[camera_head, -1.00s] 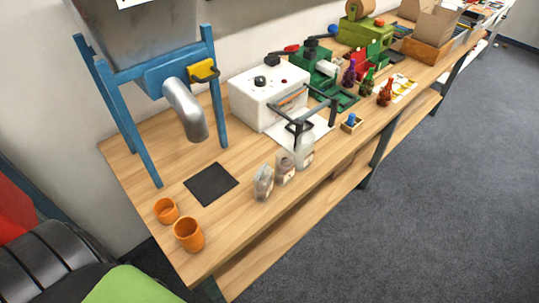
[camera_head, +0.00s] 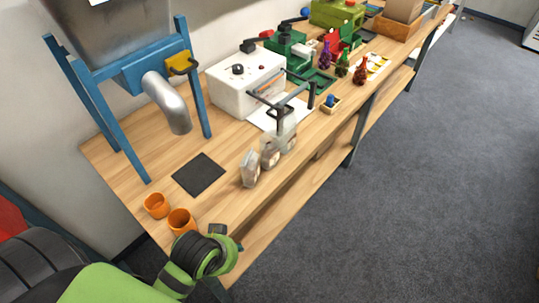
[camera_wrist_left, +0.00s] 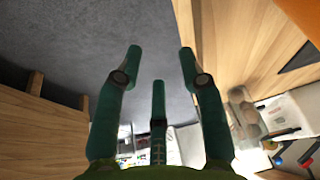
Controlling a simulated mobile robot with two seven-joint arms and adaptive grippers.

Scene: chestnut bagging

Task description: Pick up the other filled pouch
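Three pale, see-through pouches stand in a row along the table's front edge: a near pouch (camera_head: 249,168), a middle pouch (camera_head: 269,153) and a far pouch (camera_head: 288,138) by the sealer's black handle. Their contents are too small to tell. My left gripper (camera_head: 224,238) is low at the table's near corner, beside the orange cups and short of the pouches. In the left wrist view its green fingers (camera_wrist_left: 160,62) are spread and empty. Blurred pouches (camera_wrist_left: 245,118) show there to the right of the fingers. My right gripper is out of view.
Two orange cups, one (camera_head: 156,205) and another (camera_head: 181,220), stand near my left gripper. A dark mat (camera_head: 198,174) lies under the hopper spout (camera_head: 168,104). The white sealer (camera_head: 245,82) stands behind the pouches. Open floor lies right.

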